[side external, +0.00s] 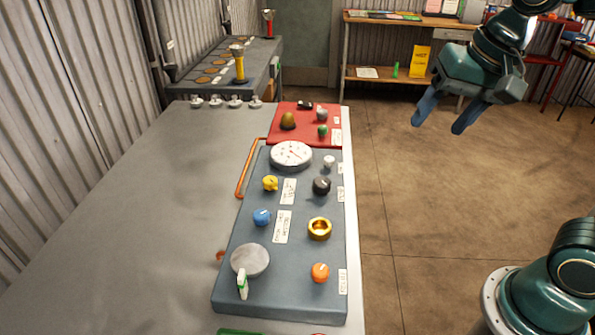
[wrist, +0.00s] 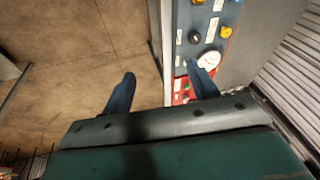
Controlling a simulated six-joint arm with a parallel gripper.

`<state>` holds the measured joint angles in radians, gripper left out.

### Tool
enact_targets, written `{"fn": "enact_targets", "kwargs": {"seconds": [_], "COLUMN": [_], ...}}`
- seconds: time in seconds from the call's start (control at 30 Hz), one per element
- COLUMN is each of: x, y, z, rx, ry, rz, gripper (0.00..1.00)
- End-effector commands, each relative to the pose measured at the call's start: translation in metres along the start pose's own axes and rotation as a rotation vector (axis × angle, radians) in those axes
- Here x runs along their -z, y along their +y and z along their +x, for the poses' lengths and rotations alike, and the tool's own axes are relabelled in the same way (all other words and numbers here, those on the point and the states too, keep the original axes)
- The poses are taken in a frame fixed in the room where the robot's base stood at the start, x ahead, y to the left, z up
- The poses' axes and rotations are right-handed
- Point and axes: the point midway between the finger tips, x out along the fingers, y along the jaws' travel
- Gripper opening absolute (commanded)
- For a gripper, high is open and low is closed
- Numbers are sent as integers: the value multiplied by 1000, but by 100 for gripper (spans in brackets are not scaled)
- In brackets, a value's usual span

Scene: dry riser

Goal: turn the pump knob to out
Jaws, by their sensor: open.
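My gripper (side external: 447,112) is open and empty, raised over the floor to the right of the bench and well apart from the panel. Its blue fingers also show in the wrist view (wrist: 161,74). The grey panel (side external: 300,262) carries a yellow knob (side external: 270,183), a blue knob (side external: 262,217), a black knob (side external: 321,186), an orange knob (side external: 320,272) and a small white knob (side external: 329,161). The labels are too small to read, so I cannot tell which knob is the pump knob or how it is set. The wrist view shows the black knob (wrist: 195,37) and yellow knob (wrist: 226,31).
The panel also holds a white gauge (side external: 291,154), a gold ring (side external: 319,229) and a grey disc (side external: 250,260) beside a green-and-white lever (side external: 242,284). A red panel (side external: 304,134) with several knobs lies behind. The bench (side external: 130,235) left of the panel is clear.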

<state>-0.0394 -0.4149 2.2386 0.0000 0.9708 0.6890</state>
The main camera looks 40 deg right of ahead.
Motion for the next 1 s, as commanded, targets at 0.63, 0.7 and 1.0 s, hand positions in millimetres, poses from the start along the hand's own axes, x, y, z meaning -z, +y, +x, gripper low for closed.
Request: {"fn": "enact_targets", "kwargs": {"seconds": [0.63,0.7,1.0], "x": [67,72,91], "y": [-81,-89,-121], "z": [61,71,118], "rx": [-177,-203,-317], "ry": [-95,-96,-73], "rz": [855,947,1327], "gripper": [59,59,59]}}
